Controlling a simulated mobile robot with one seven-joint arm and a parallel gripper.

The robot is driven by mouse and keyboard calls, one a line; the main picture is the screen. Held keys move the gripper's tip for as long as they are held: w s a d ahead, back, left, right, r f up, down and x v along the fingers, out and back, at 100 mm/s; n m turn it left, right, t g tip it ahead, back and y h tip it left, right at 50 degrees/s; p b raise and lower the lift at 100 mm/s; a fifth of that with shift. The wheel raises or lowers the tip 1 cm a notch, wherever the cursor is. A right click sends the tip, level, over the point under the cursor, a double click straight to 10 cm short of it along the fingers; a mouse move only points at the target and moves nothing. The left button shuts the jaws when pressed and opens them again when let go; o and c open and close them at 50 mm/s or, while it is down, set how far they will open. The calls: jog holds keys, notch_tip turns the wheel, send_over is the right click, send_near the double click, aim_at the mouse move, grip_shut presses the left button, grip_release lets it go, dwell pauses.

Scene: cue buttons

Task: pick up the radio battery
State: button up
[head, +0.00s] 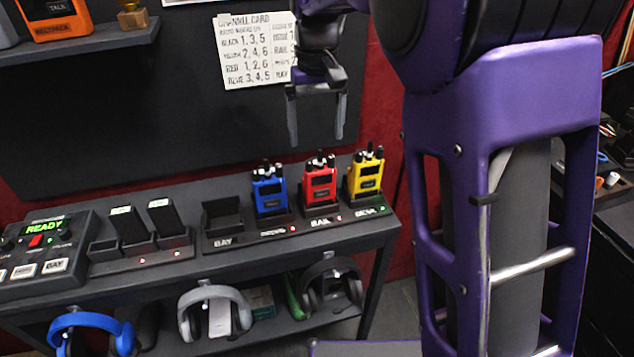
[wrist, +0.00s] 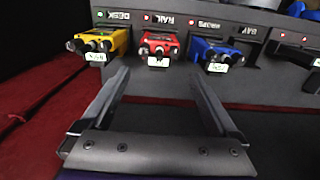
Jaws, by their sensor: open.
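Two black slab-like batteries with white labels stand tilted in a charger left of the radios in the head view, one at the left (head: 128,225) and one at the right (head: 164,217). A dark battery with a white label (wrist: 297,52) shows partly at the right edge of the wrist view. I cannot tell which is the radio battery. My gripper (head: 316,132) is open and empty, pointing down above the red radio, well right of the charger. Its fingers also show in the wrist view (wrist: 161,80), in front of the red radio.
Blue (head: 269,192), red (head: 319,180) and yellow (head: 366,175) radios stand in cradles. The BAY cradle (head: 223,217) is empty. A READY console (head: 45,250) is at far left. Headsets hang below the shelf. A card (head: 256,50) is on the wall.

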aim_at(317, 163)
jog(key=f, duration=0.6)
jog(key=f+b, duration=0.1)
jog(key=f, duration=0.2)
jog(key=shift+w, duration=0.25)
jog(key=shift+c, duration=0.2)
jog(key=c, duration=1.4)
grip_shut()
jog(key=shift+r, duration=0.15)
